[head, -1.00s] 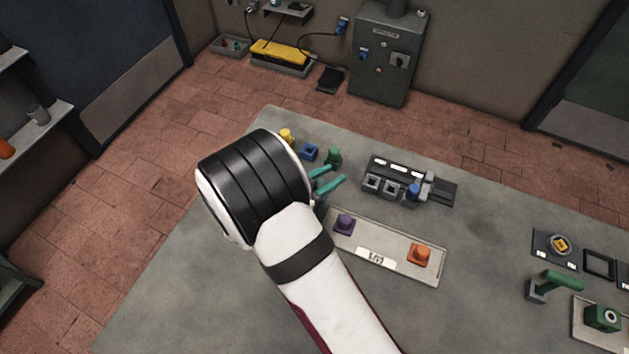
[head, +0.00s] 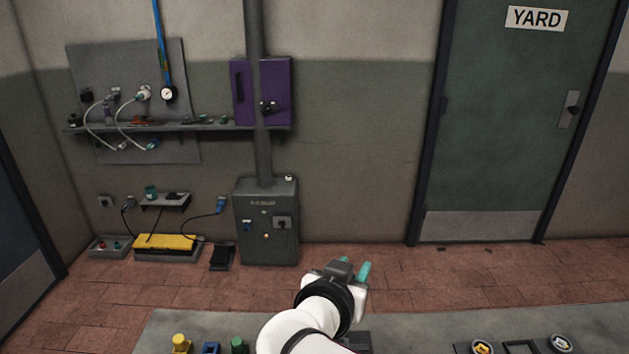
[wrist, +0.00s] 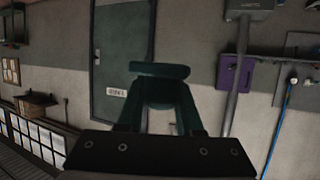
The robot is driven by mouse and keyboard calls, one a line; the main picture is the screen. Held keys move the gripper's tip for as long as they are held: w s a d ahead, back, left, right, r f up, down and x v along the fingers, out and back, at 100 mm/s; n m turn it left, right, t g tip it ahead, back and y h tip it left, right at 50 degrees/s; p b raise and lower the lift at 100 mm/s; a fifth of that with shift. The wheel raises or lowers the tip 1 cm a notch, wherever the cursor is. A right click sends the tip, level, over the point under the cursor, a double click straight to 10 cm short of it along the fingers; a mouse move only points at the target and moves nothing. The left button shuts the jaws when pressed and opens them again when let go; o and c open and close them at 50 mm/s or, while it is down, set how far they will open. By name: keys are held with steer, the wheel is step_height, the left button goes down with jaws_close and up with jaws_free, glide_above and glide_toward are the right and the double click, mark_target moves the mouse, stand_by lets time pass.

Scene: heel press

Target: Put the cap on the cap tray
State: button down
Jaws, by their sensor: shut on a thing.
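My gripper (head: 352,270) is raised at the lower middle of the head view, its teal fingers pointing up and away toward the back wall. In the wrist view the gripper (wrist: 160,90) is shut on a dark green piece (wrist: 160,71) that lies crosswise at the fingertips. The piece is in shade, and I cannot tell for certain that it is the cap. No cap tray can be made out in either current view; most of the table is outside the head view.
The grey table (head: 420,325) shows only along the bottom edge. A yellow piece (head: 181,343), a blue piece (head: 211,348) and a green piece (head: 239,345) stand on it at left. A grey cabinet (head: 267,222) stands by the wall; the air around my gripper looks clear.

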steer(key=s+d+r, duration=0.1)
steer(key=d+r, duration=0.3)
steer(key=r, duration=0.5)
steer(key=s+a+f, duration=0.2)
steer(key=a+f, duration=0.6)
steer(key=f, duration=0.6)
steer(key=s+a+f, duration=0.1)
steer(key=a+f, duration=0.7)
steer(key=f, duration=0.5)
steer(key=shift+n+y, duration=0.3)
steer(key=a+f, duration=0.2)
steer(key=a, duration=0.2)
steer(key=s+a+f, duration=0.1)
steer(key=a+f, duration=0.4)
steer(key=a, duration=0.2)
steer(key=shift+s+a+f, duration=0.25)
steer(key=shift+s+a, duration=0.1)
steer(key=shift+s, duration=0.05)
step_height(320, 180, down, 4)
steer(key=shift+r, duration=0.25)
steer(key=c, duration=0.6)
jaws_free()
steer(key=shift+o, duration=0.2)
